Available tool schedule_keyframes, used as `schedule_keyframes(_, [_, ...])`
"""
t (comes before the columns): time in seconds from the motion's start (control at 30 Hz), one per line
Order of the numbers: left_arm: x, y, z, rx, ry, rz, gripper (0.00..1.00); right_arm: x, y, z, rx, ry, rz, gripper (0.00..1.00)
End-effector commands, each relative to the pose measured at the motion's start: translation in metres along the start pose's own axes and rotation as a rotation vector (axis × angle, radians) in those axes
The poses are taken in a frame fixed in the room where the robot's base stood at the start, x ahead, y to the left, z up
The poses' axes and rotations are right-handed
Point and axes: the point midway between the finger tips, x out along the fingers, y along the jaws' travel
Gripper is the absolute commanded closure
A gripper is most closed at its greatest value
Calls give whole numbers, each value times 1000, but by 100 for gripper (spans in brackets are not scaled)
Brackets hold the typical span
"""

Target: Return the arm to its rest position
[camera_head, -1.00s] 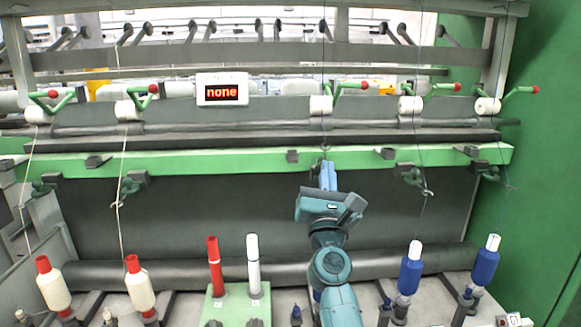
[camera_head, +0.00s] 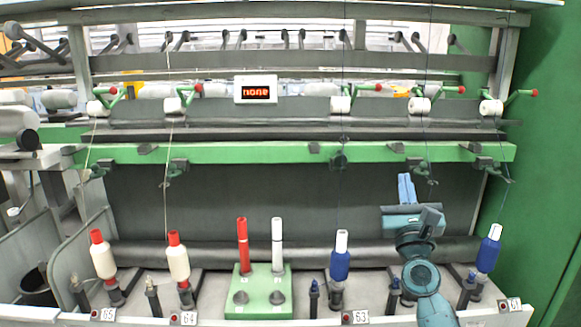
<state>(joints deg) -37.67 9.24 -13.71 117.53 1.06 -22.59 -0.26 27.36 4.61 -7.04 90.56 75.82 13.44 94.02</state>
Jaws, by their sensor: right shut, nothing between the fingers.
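My right arm comes up from the bottom right in teal. Its right gripper (camera_head: 406,188) points up and away toward the dark panel of the spinning frame (camera_head: 270,195), with its narrow blue fingers together and nothing held. The gripper is below the green rail (camera_head: 290,153) and appears apart from it. My left gripper is not in view.
White-and-red bobbins (camera_head: 102,258) (camera_head: 178,260) stand at left. Blue bobbins (camera_head: 341,258) (camera_head: 489,250) stand either side of my arm. A green stand (camera_head: 258,301) holds a red tube (camera_head: 242,245) and a white tube (camera_head: 277,245). The display (camera_head: 256,90) reads "none".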

Motion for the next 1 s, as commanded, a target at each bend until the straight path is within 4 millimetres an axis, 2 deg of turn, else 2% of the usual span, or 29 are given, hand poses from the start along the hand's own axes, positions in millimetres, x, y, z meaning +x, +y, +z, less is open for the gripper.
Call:
schedule_keyframes(0.03, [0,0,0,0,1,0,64,3,-24,-4,-75,-10,3,100])
schedule_keyframes(0.2, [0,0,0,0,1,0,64,10,-85,-8,-272,-32,13,100])
schedule_keyframes(0.5, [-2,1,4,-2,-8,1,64,19,-168,6,-542,-62,27,100])
schedule_keyframes(0.53, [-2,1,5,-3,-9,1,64,7,-151,-8,-592,-45,67,100])
schedule_keyframes(0.77, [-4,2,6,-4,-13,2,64,-58,-99,-62,-1015,-19,291,100])
schedule_keyframes(0.87, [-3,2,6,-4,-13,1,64,-98,-75,-88,-1226,-28,421,100])
schedule_keyframes(0.97, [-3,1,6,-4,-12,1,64,-152,-50,-116,-1473,-66,589,100])
schedule_keyframes(1.0, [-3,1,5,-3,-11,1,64,-177,-40,-128,-1580,-94,669,100])
